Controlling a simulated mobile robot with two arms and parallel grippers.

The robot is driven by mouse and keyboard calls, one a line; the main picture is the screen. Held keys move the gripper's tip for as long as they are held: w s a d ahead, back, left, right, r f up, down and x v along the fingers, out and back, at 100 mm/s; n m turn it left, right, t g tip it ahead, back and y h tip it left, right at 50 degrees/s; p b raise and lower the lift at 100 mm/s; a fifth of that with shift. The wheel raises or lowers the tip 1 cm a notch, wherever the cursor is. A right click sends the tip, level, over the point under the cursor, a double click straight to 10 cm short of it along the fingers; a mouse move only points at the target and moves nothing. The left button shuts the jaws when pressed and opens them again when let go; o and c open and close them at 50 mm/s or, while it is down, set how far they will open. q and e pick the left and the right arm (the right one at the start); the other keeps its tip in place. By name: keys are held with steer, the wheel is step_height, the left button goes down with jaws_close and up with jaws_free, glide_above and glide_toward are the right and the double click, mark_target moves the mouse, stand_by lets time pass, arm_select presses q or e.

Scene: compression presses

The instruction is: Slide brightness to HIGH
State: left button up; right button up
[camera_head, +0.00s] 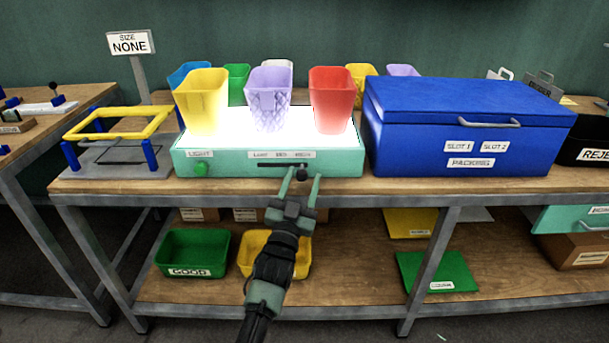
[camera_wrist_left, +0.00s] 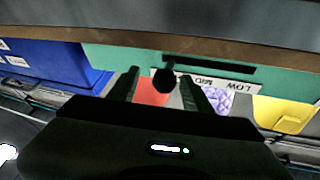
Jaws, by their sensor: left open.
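The light box (camera_head: 340,163) is pale green with a brightly glowing top. The dark slider knob (camera_head: 302,174) is at the slot's right end, below HIGH. My right gripper is out of view.
Yellow (camera_head: 202,98), lilac (camera_head: 268,100) and red (camera_head: 331,100) bins stand on the glowing top. A green LIGHT button (camera_head: 201,170) is at the box's left front. A blue packing chest (camera_head: 470,120) stands close on the right. The table edge (camera_head: 400,188) runs below the box.

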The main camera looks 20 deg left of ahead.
arm_select(q)
steer(key=v, duration=0.6)
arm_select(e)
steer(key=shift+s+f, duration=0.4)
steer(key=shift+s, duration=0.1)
arm_select(q)
steer(key=shift+d, duration=0.1)
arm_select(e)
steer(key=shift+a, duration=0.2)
